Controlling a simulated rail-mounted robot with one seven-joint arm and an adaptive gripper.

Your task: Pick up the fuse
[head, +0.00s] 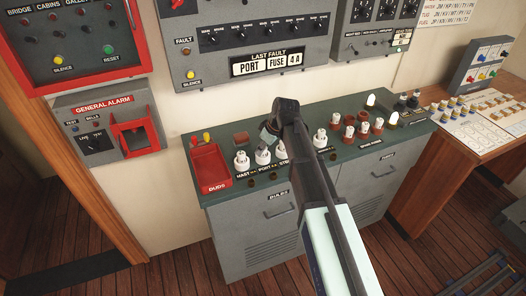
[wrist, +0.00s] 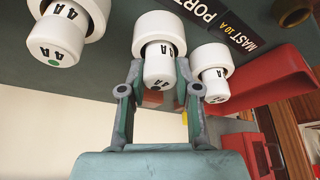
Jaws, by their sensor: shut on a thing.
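In the head view my gripper (head: 269,132) is over the row of white fuse holders by the PORT label, and the arm partly hides the row.
Similar white fuses in holders stand close on both sides, one at left (wrist: 60,37) and one at right (wrist: 213,82). A red DUDS tray (head: 209,168) is at the left of the console top (head: 222,138). Brown and white fuses (head: 363,122) stand farther right.

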